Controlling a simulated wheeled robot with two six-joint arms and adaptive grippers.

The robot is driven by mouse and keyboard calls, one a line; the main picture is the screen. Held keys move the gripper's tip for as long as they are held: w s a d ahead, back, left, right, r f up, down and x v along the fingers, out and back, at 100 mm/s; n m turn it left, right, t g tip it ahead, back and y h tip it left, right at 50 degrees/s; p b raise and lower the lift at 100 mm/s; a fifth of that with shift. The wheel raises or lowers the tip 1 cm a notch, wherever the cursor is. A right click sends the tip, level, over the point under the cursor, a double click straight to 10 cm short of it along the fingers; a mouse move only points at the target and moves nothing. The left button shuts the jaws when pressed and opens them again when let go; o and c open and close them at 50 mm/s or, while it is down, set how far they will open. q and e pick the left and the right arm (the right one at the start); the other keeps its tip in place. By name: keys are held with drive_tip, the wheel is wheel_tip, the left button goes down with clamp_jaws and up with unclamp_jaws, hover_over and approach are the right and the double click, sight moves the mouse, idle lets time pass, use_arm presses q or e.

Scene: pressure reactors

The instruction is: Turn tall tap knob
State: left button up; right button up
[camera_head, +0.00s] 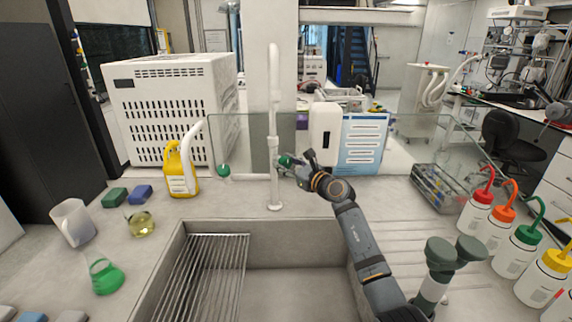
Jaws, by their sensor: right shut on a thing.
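The tall white tap (273,130) stands upright behind the sink, in the middle of the head view. It has a green knob on each side: one at the left (223,171) on a short white arm, and one at the right (286,161). My right gripper (292,165) is at the right knob, shut on it. Its fingers partly cover that knob. My right arm reaches in from the bottom right across the counter. My left gripper is not in view.
The grey sink (296,284) with a metal rack (205,277) lies in front of the tap. A yellow bottle (180,172) stands to the left. A clear panel, a white dispenser (324,133) and a blue sign (361,144) stand behind. Several wash bottles (514,252) line the right.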

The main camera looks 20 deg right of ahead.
sight(286, 157)
drive_tip(key=shift+f+n+b, duration=0.25)
drive_tip(key=shift+n+b, duration=1.15)
drive_tip(key=shift+b, duration=0.1)
drive_tip(key=shift+n+b, duration=1)
drive_tip(key=shift+r+n+b, duration=0.15)
drive_tip(key=shift+n+b, duration=0.75)
drive_tip(key=shift+n, duration=0.2)
drive_tip(key=o, duration=1.2)
drive_tip(key=shift+r, duration=0.15)
wheel_tip(286, 157, up, 10)
drive_tip(key=shift+f, duration=0.1)
